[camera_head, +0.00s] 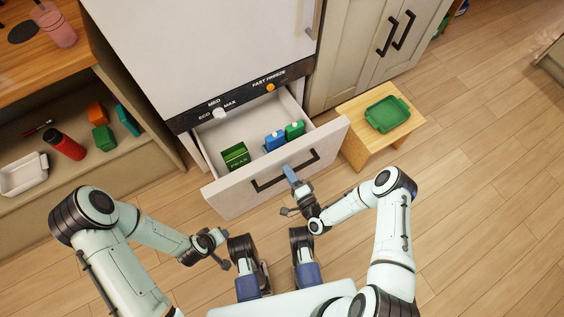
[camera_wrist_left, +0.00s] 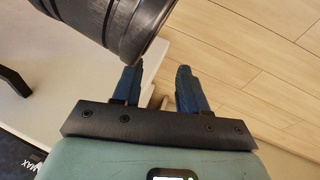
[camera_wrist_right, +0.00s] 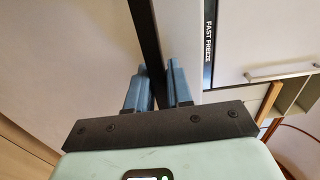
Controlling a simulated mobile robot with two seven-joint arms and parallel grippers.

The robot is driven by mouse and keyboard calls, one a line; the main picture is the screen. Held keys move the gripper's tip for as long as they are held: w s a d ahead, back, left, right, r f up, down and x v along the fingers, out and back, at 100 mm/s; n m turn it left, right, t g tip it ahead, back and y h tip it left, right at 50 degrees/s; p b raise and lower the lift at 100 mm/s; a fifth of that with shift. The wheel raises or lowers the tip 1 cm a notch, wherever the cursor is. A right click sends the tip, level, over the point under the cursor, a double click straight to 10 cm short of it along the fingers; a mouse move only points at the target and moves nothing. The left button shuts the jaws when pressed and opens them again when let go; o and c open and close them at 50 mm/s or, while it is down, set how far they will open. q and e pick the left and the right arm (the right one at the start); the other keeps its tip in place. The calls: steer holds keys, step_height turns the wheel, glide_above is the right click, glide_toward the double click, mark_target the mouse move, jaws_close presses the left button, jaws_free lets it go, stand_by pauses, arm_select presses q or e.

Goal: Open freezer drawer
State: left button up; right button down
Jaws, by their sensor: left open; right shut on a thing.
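The freezer drawer (camera_head: 234,196) is pulled out from under the white fridge-freezer (camera_head: 200,50). Inside it are a green box (camera_head: 235,156), a blue container (camera_head: 274,141) and a green container (camera_head: 295,130). The drawer's black bar handle (camera_head: 268,186) runs along its front. My right gripper (camera_head: 290,174) is at the right part of the handle; in the right wrist view its fingers (camera_wrist_right: 158,88) are shut on the dark handle bar (camera_wrist_right: 146,40). My left gripper (camera_head: 222,236) is open and empty, in front of the drawer and apart from it; its spread fingers show in the left wrist view (camera_wrist_left: 158,88).
A small wooden stool (camera_head: 355,150) with a green tray (camera_head: 387,114) stands close to the drawer's right. A wooden shelf unit at left holds a red bottle (camera_head: 64,144) and a white dish (camera_head: 24,175). Wooden floor (camera_head: 470,200) is clear at right.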

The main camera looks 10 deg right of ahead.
arm_select(q)
steer(key=shift+s+d+r+g+p, duration=0.15)
steer(key=shift+s+d+r+p, duration=0.15)
steer(key=shift+s, duration=0.2)
steer(key=shift+s+d+r+g+p, duration=0.2)
steer(key=shift+s+r, duration=0.1)
steer(key=shift+s, duration=0.15)
arm_select(e)
steer(key=shift+v, duration=2.85)
steer(key=shift+s+a, duration=0.1)
steer(key=c, duration=1.1)
jaws_free()
arm_select(q)
steer(key=shift+s, duration=0.1)
